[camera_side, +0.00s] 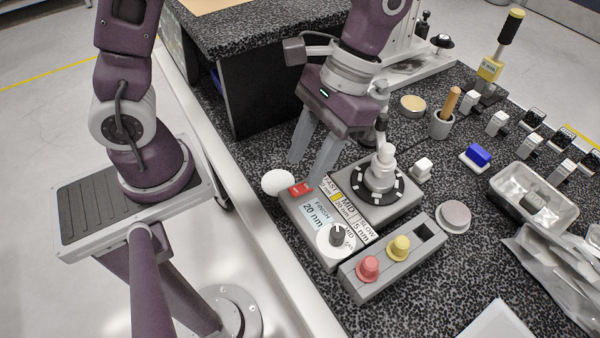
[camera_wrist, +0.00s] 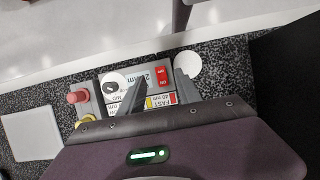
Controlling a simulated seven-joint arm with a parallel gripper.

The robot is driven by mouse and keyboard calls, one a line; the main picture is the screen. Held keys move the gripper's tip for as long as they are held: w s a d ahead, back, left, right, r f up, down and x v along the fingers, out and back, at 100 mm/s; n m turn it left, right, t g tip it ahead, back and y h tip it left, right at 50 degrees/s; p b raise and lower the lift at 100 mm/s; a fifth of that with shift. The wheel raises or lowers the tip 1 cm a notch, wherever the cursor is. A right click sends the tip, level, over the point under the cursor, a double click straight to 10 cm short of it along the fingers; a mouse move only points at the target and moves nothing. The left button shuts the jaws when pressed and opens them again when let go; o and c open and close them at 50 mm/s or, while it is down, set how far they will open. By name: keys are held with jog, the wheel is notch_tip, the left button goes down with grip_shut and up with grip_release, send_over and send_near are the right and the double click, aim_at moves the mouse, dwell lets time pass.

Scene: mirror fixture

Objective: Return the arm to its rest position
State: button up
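My gripper (camera_side: 315,155) is above the back-left end of the mirror fixture, near the red switch (camera_side: 300,189). Its two grey fingers point down and stand apart, with nothing between them. The wrist view also shows the open gripper (camera_wrist: 160,82), with the fixture's labelled panel below and the red switch (camera_wrist: 162,75) between the fingers. The fixture's control box (camera_side: 315,215) carries a dial (camera_side: 337,234) and a "20 nm" label. Behind it is a round black stage (camera_side: 380,185) with a pale knobbed piece on top.
A grey holder (camera_side: 395,262) with a red knob (camera_side: 368,268) and a yellow knob (camera_side: 399,248) stands in front. A white disc (camera_side: 278,183) lies left of the box.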

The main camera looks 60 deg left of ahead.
jog(key=s+a+r+t, duration=0.6)
jog(key=a+r+t, duration=0.3)
jog(key=r, duration=0.3)
jog(key=shift+s+a+r+t, duration=0.15)
jog(key=shift+a+r+t, duration=0.1)
jog(key=shift+a+t, duration=0.25)
jog(key=shift+d, duration=0.1)
dwell(0.4)
